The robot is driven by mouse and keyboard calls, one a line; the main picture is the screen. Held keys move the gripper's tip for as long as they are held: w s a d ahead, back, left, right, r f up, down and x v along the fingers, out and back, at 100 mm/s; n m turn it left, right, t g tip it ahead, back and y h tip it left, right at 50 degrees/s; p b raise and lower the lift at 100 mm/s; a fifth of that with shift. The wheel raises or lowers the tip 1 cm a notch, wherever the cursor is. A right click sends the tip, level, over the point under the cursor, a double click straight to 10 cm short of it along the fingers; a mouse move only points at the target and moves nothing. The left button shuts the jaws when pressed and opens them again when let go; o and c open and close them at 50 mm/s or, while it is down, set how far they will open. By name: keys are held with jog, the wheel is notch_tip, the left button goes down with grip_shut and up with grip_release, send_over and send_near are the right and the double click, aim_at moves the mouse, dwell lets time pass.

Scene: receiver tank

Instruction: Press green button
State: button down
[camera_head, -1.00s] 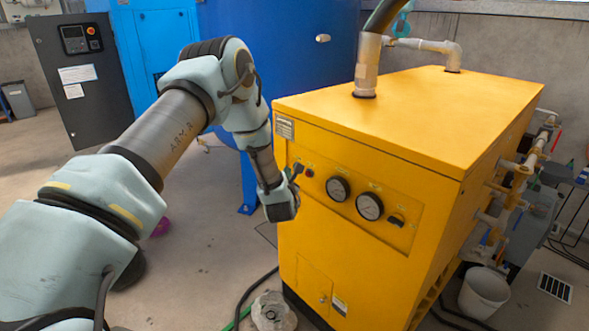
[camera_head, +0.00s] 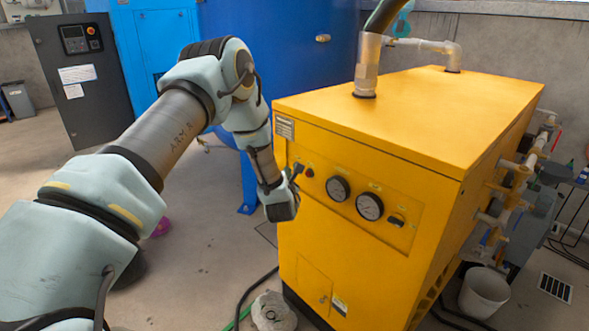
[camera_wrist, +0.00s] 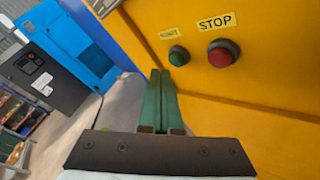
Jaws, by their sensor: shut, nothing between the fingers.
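The green button (camera_wrist: 179,56) shows in the wrist view on the yellow cabinet's face, below a small yellow label. A red button (camera_wrist: 222,53) sits to its right under a STOP label (camera_wrist: 216,22). My gripper (camera_wrist: 160,74) is shut and empty, its green fingers together just below and left of the green button in the picture. Whether the fingertips touch the panel cannot be told. In the head view my gripper's end (camera_head: 281,207) is at the left of the yellow cabinet (camera_head: 400,125), and the green button is hidden there.
Two gauges (camera_head: 338,188) and a black switch (camera_head: 397,221) are on the cabinet front. A pipe (camera_head: 367,65) rises from its top. A blue tank (camera_head: 290,50) stands behind. A white bucket (camera_head: 484,292) and a hose (camera_head: 245,295) lie on the floor.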

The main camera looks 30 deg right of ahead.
jog(key=shift+d+b, duration=0.15)
jog(key=shift+b, duration=0.15)
jog(key=shift+w+d, duration=0.1)
jog(key=shift+d, duration=0.15)
jog(key=shift+d+b, duration=0.45)
jog(key=shift+b, duration=0.15)
dwell(0.4)
jog(key=shift+a, duration=0.85)
jog(key=shift+a, duration=0.1)
jog(key=shift+s+a+b, duration=0.15)
jog(key=shift+s+a, duration=0.05)
jog(key=shift+a, duration=0.6)
jog(key=shift+s+a+b, duration=0.1)
jog(key=shift+s+a, duration=0.1)
jog(key=shift+a, duration=0.6)
jog(key=shift+s+a+b, duration=0.15)
jog(key=shift+s+a, duration=0.05)
jog(key=shift+a, duration=0.6)
